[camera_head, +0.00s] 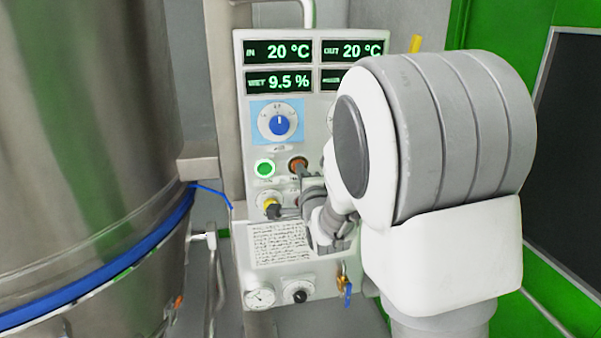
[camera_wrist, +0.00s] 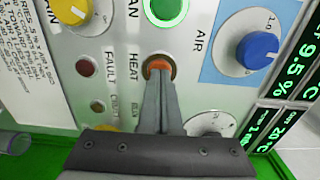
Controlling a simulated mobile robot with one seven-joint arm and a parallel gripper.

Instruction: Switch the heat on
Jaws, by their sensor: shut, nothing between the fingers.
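The HEAT button (camera_wrist: 158,64), orange-red in a dark ring, is on the grey control panel (camera_head: 240,120). It also shows in the head view (camera_head: 298,162). My gripper (camera_wrist: 159,84) is shut and empty. Its fingertips are at the lower edge of the button in the wrist view and cover part of it; I cannot tell whether they touch it. In the head view my gripper (camera_head: 306,182) is just below the button, largely hidden by my arm. Whether the button is lit or pressed in is unclear.
A lit green button (camera_head: 264,168) is left of HEAT, with the blue AIR dial (camera_head: 279,124) above. A yellow knob (camera_head: 271,207) and dark red FAULT lamp (camera_wrist: 86,67) are close by. Displays read IN 20 °C (camera_head: 278,52), OUT 20 °C. A steel vessel (camera_head: 90,120) stands left.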

